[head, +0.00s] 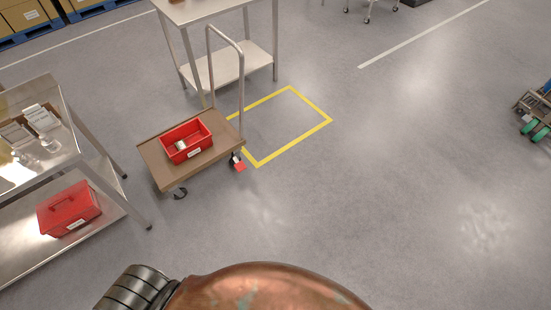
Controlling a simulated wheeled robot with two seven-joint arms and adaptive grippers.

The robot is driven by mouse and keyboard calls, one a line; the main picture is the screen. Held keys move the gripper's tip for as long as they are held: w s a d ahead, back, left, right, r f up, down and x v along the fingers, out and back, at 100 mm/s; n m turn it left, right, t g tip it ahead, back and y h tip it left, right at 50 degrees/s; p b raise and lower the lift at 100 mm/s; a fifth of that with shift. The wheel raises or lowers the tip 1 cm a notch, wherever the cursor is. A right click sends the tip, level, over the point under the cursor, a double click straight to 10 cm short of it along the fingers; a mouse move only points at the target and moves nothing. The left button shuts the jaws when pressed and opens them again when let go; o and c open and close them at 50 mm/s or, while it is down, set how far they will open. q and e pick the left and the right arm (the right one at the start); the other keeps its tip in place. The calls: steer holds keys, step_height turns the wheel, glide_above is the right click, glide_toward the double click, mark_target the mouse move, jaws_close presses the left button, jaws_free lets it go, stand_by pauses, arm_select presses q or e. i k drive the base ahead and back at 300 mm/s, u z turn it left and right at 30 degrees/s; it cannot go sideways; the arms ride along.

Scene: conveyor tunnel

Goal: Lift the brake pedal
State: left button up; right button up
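A small red pedal (239,167) sits low at the caster on the near right corner of the platform cart (154,150). It looks like the brake pedal, but it is too small to tell its exact tilt. The cart has a brown deck and an upright metal push handle (242,75) on its far right side. A red bin (187,149) with a small pale object in it stands on the deck. Neither of my grippers is in view.
A yellow floor outline (295,142) lies to the right of the cart. A steel table (190,12) stands behind it. A steel bench (68,165) with a red toolbox (70,208) on its lower shelf stands left. The floor in front and to the right is clear.

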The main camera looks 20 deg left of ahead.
mark_target(239, 166)
steer(key=z, duration=0.25)
steer(key=i, duration=0.85)
steer(key=u, duration=0.55)
steer(key=i, duration=1.05)
steer(key=u, duration=0.7)
